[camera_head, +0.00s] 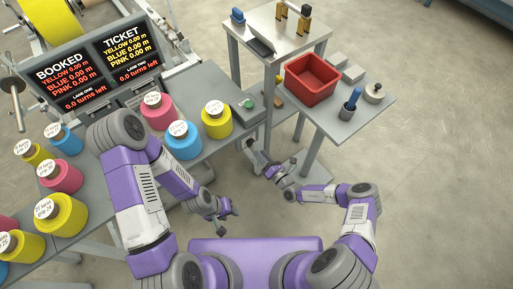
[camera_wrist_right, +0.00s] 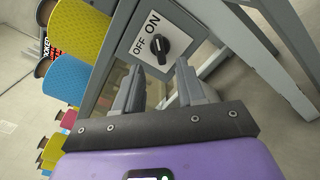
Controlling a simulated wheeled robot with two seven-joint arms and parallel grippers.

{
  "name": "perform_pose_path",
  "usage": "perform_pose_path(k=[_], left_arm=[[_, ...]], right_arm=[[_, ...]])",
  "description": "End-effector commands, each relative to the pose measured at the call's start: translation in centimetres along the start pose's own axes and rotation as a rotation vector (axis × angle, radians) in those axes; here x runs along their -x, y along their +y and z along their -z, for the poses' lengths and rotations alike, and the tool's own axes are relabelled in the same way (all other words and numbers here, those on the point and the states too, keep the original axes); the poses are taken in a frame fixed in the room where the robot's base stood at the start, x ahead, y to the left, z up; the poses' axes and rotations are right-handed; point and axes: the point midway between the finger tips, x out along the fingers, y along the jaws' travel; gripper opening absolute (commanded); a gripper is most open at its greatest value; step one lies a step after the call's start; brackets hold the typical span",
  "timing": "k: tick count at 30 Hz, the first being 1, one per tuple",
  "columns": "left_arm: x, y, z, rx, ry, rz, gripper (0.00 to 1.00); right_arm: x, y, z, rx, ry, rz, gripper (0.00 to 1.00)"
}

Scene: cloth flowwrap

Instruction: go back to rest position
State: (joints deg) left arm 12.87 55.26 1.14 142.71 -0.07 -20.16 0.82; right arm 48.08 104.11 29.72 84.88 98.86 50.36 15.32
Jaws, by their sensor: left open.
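My right gripper (camera_head: 251,148) reaches forward to the bench's right end. In the right wrist view, the right gripper (camera_wrist_right: 158,82) has its two grey fingers apart with nothing between them. A black rotary knob (camera_wrist_right: 160,46) on a white OFF/ON plate (camera_wrist_right: 137,40) lies just beyond the fingertips. No contact shows, and I cannot tell its setting for certain.
The bench at left holds several yellow, blue and pink rolls (camera_head: 216,119). Two screens (camera_head: 73,79) stand behind it. To the right, a grey table (camera_head: 345,118) carries a red bin (camera_head: 311,79). A higher table (camera_head: 263,31) stands behind. Floor at far right (camera_head: 450,190) is clear.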

Motion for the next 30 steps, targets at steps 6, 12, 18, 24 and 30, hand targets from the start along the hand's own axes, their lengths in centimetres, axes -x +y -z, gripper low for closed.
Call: perform_pose_path(k=[6, 12, 18, 24, 30], left_arm=[[0.6, 0.2, 0.0, 0.000, 0.000, 0.000, 0.43], [0.6, 0.2, 0.0, 0.000, 0.000, 0.000, 0.43], [0.6, 0.2, 0.0, 0.000, 0.000, 0.000, 0.43], [0.6, 0.2, 0.0, 0.000, 0.000, 0.000, 0.43], [1.6, 0.6, -0.1, 0.000, 0.000, 0.000, 0.43]], right_arm=[[1.9, 0.0, 0.0, 0.000, 0.000, 0.000, 0.39], [2.0, -0.1, 0.0, 0.000, 0.000, 0.000, 0.39], [1.9, -0.1, 0.0, 0.000, 0.000, 0.000, 0.39], [1.9, 0.4, 0.2, 0.011, 0.016, -0.013, 0.39], [3.2, 7.5, 4.0, 0.225, 0.311, -0.237, 0.39]])
